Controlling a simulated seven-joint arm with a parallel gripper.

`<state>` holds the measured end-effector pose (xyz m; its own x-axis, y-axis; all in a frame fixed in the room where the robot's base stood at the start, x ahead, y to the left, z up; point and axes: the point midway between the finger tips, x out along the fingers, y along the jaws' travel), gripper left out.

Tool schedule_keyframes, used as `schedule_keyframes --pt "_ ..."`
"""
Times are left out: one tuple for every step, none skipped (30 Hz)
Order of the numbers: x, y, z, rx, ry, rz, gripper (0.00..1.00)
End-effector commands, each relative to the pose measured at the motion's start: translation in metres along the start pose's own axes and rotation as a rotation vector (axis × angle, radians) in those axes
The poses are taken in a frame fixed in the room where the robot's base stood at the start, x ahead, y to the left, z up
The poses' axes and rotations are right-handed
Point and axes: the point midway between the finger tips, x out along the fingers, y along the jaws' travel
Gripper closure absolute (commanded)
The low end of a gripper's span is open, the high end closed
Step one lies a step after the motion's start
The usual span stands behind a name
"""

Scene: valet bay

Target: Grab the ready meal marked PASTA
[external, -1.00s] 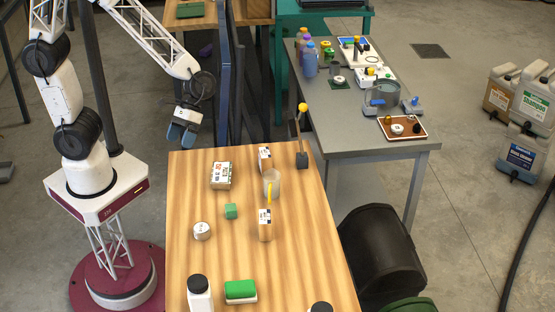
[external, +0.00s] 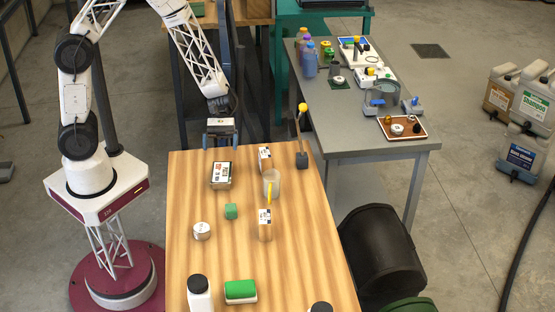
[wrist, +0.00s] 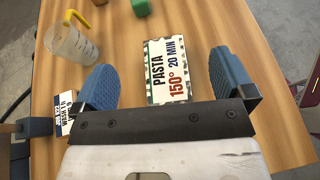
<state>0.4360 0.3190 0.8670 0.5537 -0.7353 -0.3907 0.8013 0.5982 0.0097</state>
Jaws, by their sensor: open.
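The ready meal marked PASTA (wrist: 168,72) is a box with a white label reading "PASTA 150° 20 MIN" in the wrist view. In the external view the same ready meal (external: 221,176) lies near the far left edge of the wooden table. My gripper (wrist: 163,80) is open, with one blue finger on each side of the box in the wrist view. In the external view my gripper (external: 221,136) is just beyond the box, above the table's far edge. It holds nothing. I cannot tell its exact height above the box.
A clear jug (external: 271,183) with a yellow handle or stick stands right of the meal. A yellow-knobbed lever (external: 302,140) stands at the far right corner.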

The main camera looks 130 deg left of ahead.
Motion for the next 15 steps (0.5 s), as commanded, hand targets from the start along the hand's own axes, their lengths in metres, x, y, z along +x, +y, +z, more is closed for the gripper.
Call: schedule_keyframes --pt "-0.0018 0.0011 -0.0027 -0.008 -0.004 0.008 0.00" --pt "-0.0023 0.0016 -0.0036 -0.012 -0.006 0.011 0.00" --pt "-0.0027 0.0021 -0.0045 -0.015 -0.008 0.014 0.00" --pt "-0.0029 0.0023 -0.0049 -0.017 -0.009 0.015 0.00" --pt "-0.0031 0.0025 -0.0051 -0.017 -0.010 0.016 0.00" --pt "-0.0031 0.0025 -0.0052 -0.018 -0.010 0.017 0.00" --pt "-0.0030 0.0025 -0.0052 -0.018 -0.010 0.017 0.00" --pt "-0.0030 0.0025 -0.0051 -0.018 -0.010 0.016 0.00" --pt "-0.0030 0.0024 -0.0051 -0.018 -0.010 0.016 0.00" --pt "-0.0029 0.0024 -0.0051 -0.018 -0.009 0.016 0.00" --pt "-0.0029 0.0023 -0.0051 -0.017 -0.009 0.016 0.00" --pt "-0.0029 0.0023 -0.0050 -0.017 -0.009 0.016 0.00" --pt "-0.0028 0.0023 -0.0051 -0.017 -0.009 0.016 0.00" --pt "-0.0028 0.0023 -0.0052 -0.017 -0.009 0.016 0.00" --pt "-0.0025 0.0023 -0.0058 -0.017 -0.009 0.015 0.00"
